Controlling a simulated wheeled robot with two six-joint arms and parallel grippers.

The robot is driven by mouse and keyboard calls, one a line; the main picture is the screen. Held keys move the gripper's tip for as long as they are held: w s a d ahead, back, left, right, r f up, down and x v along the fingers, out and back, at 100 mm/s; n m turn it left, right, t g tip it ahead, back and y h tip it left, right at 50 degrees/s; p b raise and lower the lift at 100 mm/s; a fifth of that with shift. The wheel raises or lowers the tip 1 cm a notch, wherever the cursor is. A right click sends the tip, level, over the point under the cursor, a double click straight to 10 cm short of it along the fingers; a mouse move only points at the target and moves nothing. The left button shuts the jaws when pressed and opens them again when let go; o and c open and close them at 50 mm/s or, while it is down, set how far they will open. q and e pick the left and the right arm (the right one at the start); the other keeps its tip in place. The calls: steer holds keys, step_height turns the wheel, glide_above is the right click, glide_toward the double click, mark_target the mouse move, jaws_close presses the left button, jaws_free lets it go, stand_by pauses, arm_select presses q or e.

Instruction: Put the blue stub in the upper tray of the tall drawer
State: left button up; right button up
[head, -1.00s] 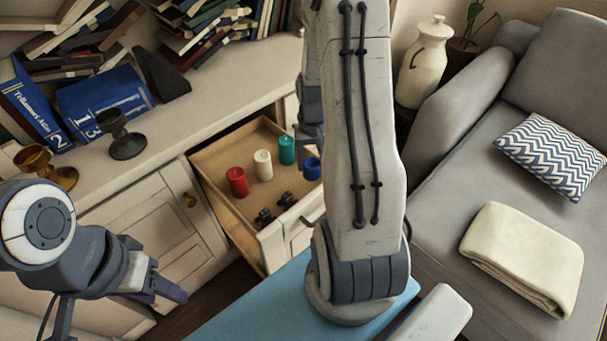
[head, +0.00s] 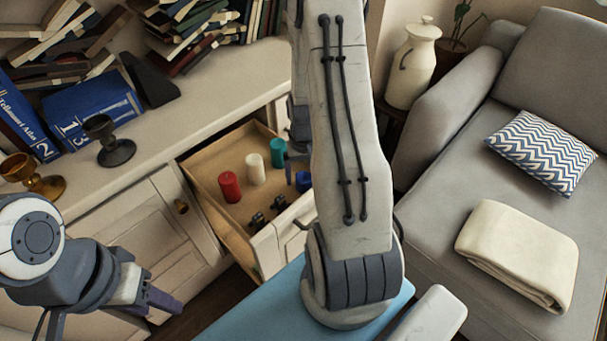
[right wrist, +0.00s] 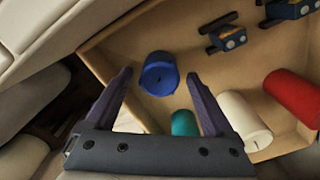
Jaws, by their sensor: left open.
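The blue stub (head: 303,181) is a short blue cylinder in the open wooden drawer (head: 207,172), near its right side. In the right wrist view the stub (right wrist: 159,76) shows between and just ahead of the spread fingertips of my right gripper (right wrist: 158,72). That gripper is open and empty; I cannot tell how far above the stub it is. In the head view my right arm partly hides it and the drawer. My left gripper (head: 166,301) is open and empty at lower left, away from the drawer. I cannot make out a separate upper tray.
The drawer also holds a red candle (head: 229,187), a white candle (head: 255,169), a teal candle (head: 278,153) and small black items (head: 268,211). Goblets (head: 110,143) and books (head: 96,110) stand on the cabinet top. A sofa (head: 440,165) is at right.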

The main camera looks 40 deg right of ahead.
mark_target(304, 177)
steer(key=shift+r, duration=0.1)
step_height(304, 177, up, 12)
steer(key=p, duration=0.3)
steer(key=w+a+r+n, duration=0.1)
steer(key=a+r+n, duration=0.25)
steer(key=a, duration=0.75)
steer(key=s+a+r+n, duration=0.3)
steer(key=s+a, duration=0.1)
steer(key=a, duration=0.6)
steer(key=s+a+r+n+y, duration=0.1)
steer(key=s+a+r+n, duration=0.2)
steer(key=s+a+n, duration=0.3)
steer(key=s+a, duration=0.4)
steer(key=s, duration=0.2)
steer(key=shift+s+a+r+n, duration=0.15)
steer(key=shift+s+a+n, duration=0.15)
steer(key=shift+s+n, duration=0.1)
steer(key=shift+r, duration=0.15)
